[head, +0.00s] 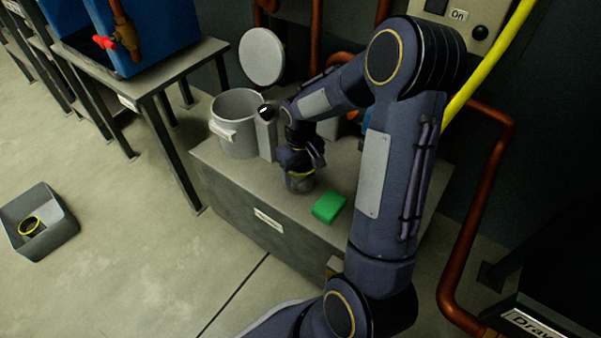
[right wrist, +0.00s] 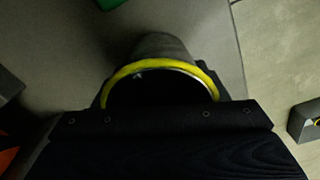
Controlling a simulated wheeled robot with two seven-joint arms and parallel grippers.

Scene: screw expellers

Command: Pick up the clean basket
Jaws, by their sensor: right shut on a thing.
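A small grey cylindrical basket with a yellow rim (head: 300,183) is at the top of the grey bench. My right gripper (head: 301,166) is shut on it from above. In the right wrist view the basket (right wrist: 165,47) shows its yellow rim and dark inside, with its near part hidden by the gripper. Whether it touches the bench top I cannot tell. A second yellow-rimmed basket (head: 30,225) lies in a grey bin (head: 58,240) on the floor at the left. My left gripper is not in view.
A green sponge (head: 329,207) lies on the bench (head: 280,214) just right of the held basket. A pale round vessel (head: 238,142) with its lid (head: 262,57) raised stands at the bench's back left. A blue tank (head: 150,35) stands on a table at upper left.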

